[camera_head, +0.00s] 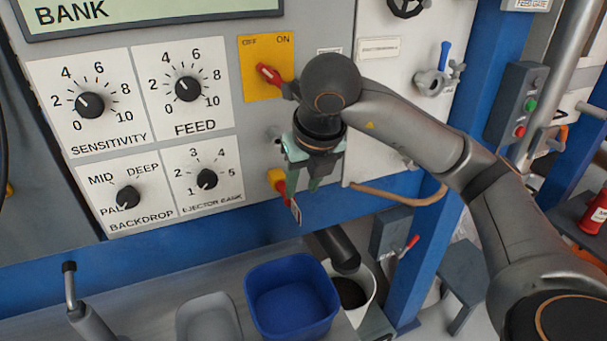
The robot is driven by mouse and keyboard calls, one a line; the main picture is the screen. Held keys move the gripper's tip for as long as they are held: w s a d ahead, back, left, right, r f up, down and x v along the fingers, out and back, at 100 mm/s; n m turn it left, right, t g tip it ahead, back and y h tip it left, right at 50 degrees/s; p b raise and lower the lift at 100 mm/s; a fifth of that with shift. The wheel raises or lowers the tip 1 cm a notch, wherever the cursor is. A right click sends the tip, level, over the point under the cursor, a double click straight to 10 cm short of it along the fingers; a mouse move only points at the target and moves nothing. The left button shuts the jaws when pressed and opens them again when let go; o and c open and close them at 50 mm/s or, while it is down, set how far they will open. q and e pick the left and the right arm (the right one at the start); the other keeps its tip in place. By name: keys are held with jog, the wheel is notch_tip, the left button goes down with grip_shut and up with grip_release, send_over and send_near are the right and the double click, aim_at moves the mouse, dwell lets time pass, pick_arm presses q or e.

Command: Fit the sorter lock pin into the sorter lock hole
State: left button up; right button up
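My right gripper (303,185) hangs in front of the control panel, below the OFF/ON plate, with its greenish fingers pointing down. A gap shows between the fingers, but I cannot tell whether they hold something. A small yellow and red part (277,181) sits just left of the fingers; I cannot tell whether it is the sorter lock pin or whether they touch. A small pale tag with red (296,211) shows just below the fingertips. I cannot make out the sorter lock hole; the gripper and wrist cover part of the panel. My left gripper is not in view.
The panel carries several dials (188,88) and a red lever on a yellow OFF/ON plate (262,70). A blue bin (291,297), a grey tray (208,320) and a white bucket (365,301) stand below. A blue post (425,255) stands to the right.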

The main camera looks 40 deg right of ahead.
aim_at(296, 206)
jog(key=x, duration=0.8)
jog(key=shift+w, duration=0.1)
grip_shut()
dwell(1.2)
